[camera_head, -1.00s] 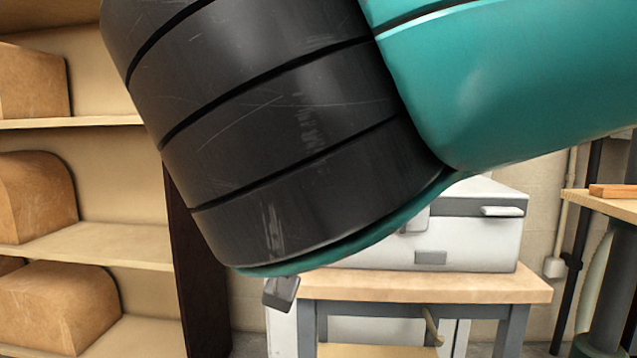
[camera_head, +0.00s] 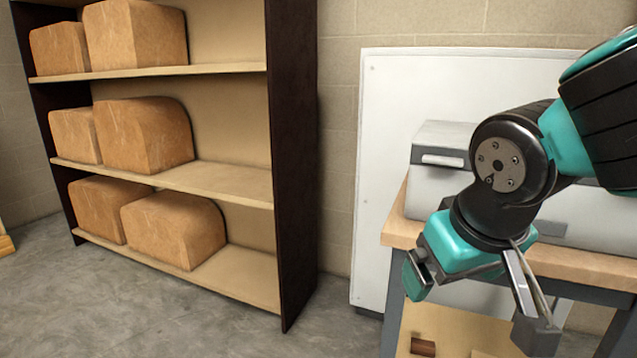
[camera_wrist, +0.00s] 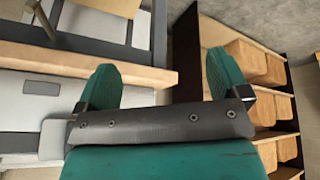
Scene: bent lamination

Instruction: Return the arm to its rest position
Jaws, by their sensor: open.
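My arm reaches in from the right edge in the head view, its black and teal links bent in front of the workbench. My gripper (camera_head: 474,302) hangs at the end of it, pointing downward, in front of the bench's left end. In the wrist view, my gripper (camera_wrist: 163,80) shows two teal fingers spread well apart. The space between the fingers is empty. The arm hides part of the white and grey case (camera_head: 434,190) on the bench. No object is held.
A shelf unit (camera_head: 292,160) with several brown rounded blocks (camera_head: 146,135) stands at the left. The wooden-topped workbench (camera_head: 590,264) is close to my gripper. A white panel (camera_head: 385,120) stands behind it. The concrete floor (camera_head: 150,310) at the front left is clear.

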